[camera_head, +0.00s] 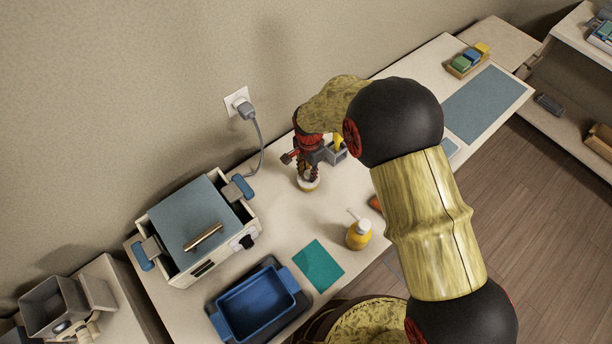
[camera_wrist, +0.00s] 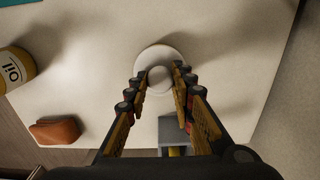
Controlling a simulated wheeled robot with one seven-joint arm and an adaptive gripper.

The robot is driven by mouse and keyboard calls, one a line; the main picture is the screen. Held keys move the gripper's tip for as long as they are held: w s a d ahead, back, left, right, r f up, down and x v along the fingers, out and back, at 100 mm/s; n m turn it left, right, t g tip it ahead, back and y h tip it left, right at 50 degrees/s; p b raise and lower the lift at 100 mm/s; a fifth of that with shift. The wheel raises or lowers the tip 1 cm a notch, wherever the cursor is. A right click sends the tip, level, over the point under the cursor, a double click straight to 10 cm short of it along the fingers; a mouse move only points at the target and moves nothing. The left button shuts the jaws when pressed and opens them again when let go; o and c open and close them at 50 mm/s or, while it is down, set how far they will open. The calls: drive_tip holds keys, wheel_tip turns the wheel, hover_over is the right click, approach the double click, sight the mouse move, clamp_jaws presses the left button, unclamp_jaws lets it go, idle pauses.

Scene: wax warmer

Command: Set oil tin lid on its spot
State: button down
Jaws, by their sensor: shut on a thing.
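The oil tin lid looks like a round white disc with a round knob (camera_wrist: 160,70) in the wrist view. My gripper (camera_wrist: 160,83) is shut on its knob, with one finger on each side. In the head view my gripper (camera_head: 309,175) points down near the wall side of the table, with the pale lid (camera_head: 308,185) at its fingertips. I cannot tell whether the lid touches the table. A yellow container labelled "oil" (camera_wrist: 17,72) stands at the left of the wrist view. It appears to be the yellow pump bottle (camera_head: 358,236) in the head view.
A warmer with a blue-grey cover (camera_head: 195,215) and a blue tray (camera_head: 255,303) stand left on the table. A teal sheet (camera_head: 318,266) lies in front. A grey holder (camera_head: 335,154) is close behind my gripper. A brown object (camera_wrist: 55,130) lies near the edge.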

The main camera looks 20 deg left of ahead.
sight(309, 173)
drive_tip(key=shift+r, duration=0.4)
idle(0.8)
drive_tip(key=shift+r+p, duration=1.2)
drive_tip(key=shift+r, duration=0.8)
drive_tip(key=shift+s+d+p, duration=0.15)
drive_tip(key=shift+p, duration=0.55)
